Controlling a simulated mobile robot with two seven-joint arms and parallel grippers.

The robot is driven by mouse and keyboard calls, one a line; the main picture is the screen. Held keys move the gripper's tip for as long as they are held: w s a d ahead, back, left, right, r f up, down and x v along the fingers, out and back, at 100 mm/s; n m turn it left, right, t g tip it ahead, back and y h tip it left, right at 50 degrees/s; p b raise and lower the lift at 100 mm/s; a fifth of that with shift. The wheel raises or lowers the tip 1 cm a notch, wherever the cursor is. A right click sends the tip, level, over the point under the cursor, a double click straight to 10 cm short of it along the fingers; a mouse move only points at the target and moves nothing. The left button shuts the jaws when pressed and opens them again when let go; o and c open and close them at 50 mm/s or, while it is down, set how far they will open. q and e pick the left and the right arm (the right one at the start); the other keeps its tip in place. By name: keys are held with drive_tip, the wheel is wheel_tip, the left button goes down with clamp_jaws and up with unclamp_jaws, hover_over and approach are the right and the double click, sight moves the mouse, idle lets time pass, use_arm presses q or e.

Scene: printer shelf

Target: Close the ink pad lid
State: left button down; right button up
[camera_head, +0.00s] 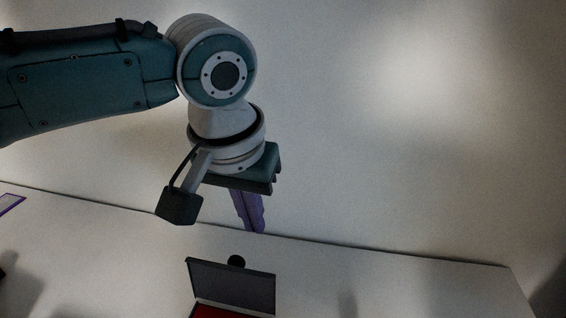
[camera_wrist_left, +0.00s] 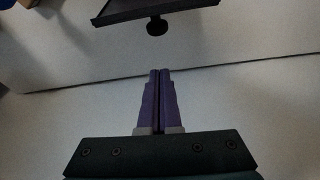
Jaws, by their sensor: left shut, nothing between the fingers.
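The ink pad stands open near the bottom of the head view, with its red pad (camera_head: 215,311) showing at the lower edge. Its dark grey lid (camera_head: 232,286) is raised, and a round black knob (camera_head: 236,262) shows behind the lid's upper edge. In the left wrist view the lid (camera_wrist_left: 150,8) and its knob (camera_wrist_left: 157,26) are at the top. My left gripper (camera_head: 254,228) has purple fingers pressed together and empty. It is apart from the lid, behind it on the knob side. The fingertips also show in the left wrist view (camera_wrist_left: 160,72). My right gripper is not in view.
The ink pad is on a light shelf surface (camera_head: 400,285) whose edge runs across the head view. A purple-rimmed item (camera_head: 11,203) lies at the far left. In the left wrist view a blue object (camera_wrist_left: 28,3) sits at top left. The surface right of the lid looks clear.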

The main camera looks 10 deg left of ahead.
sight(236, 280)
use_arm(q)
drive_tip(key=shift+f, duration=0.45)
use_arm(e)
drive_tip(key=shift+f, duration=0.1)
use_arm(q)
drive_tip(key=shift+s+a+r+p, duration=0.1)
drive_tip(key=shift+s+p, duration=0.25)
drive_tip(key=shift+s, duration=0.15)
drive_tip(key=shift+s+a+r+p, duration=0.1)
drive_tip(key=shift+s+p, duration=0.25)
drive_tip(key=shift+s, duration=0.1)
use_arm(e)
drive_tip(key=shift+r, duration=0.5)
use_arm(q)
drive_tip(key=shift+s, duration=0.9)
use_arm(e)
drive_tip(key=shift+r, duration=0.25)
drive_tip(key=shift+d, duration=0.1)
